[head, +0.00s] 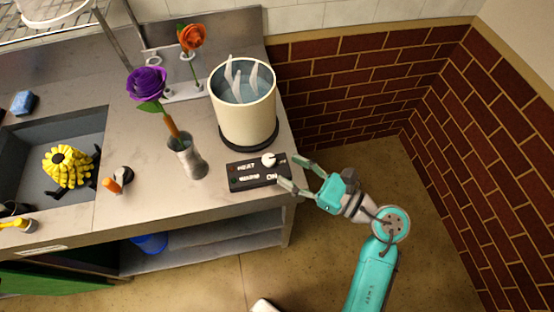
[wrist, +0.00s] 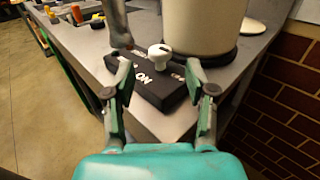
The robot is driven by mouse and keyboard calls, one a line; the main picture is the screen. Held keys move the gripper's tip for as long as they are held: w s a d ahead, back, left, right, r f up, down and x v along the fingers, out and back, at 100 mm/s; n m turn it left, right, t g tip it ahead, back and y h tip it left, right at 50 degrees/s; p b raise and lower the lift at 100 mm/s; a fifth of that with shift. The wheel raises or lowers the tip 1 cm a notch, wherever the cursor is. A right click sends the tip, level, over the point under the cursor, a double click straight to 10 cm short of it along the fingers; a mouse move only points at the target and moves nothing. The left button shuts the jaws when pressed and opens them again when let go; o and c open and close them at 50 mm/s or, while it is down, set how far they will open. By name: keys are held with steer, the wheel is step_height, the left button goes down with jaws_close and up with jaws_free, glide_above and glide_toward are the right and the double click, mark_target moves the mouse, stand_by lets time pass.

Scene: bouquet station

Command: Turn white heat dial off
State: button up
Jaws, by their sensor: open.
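The white heat dial (head: 268,160) sits on top of a black control box (head: 250,180) marked HEAT, WARM and ON. The box lies on the steel counter near its right front corner. In the wrist view the white dial (wrist: 160,56) stands upright, centred beyond my fingertips. My gripper (head: 292,172) is open and empty, with its fingers spread at the right end of the box. In the wrist view the fingers (wrist: 160,90) show on either side of the dial, apart from it. The dial's exact pointing direction is hard to tell.
A cream pot (head: 245,110) on a dark base stands right behind the box. A metal vase (head: 187,160) with a purple flower (head: 147,85) stands close on the left. A sink (head: 35,145) lies further left. A brick wall (head: 350,90) is behind; the floor on the right is clear.

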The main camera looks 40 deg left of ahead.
steer(key=shift+w+d, duration=0.2)
steer(key=shift+d, duration=2.4)
